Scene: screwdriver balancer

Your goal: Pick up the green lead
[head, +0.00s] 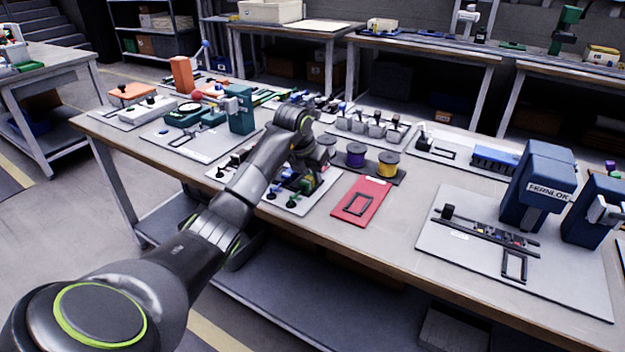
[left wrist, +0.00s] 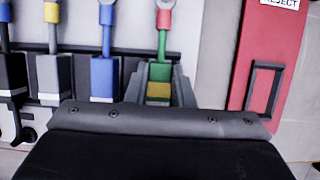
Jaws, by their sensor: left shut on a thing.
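The green lead (left wrist: 160,72) shows in the left wrist view, with a green body, a green cable and a red sleeve near a metal ring terminal at the top. A yellow patch is at its near end. My left gripper (left wrist: 160,88) is shut on that body, one grey finger on each side. In the head view my left gripper (head: 306,168) points down over the lead board (head: 290,208); its fingertips are hard to make out there. A blue lead (left wrist: 104,78) and a grey lead with a yellow sleeve (left wrist: 54,75) lie left of it. My right gripper is not in view.
A red reject panel (left wrist: 242,100) with a dark frame is just right of the lead; it also shows in the head view (head: 375,190). Purple and yellow spools (head: 388,165) stand behind. Blue machines (head: 538,185) stand on the right. Bare tabletop (head: 405,225) lies right of the red panel.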

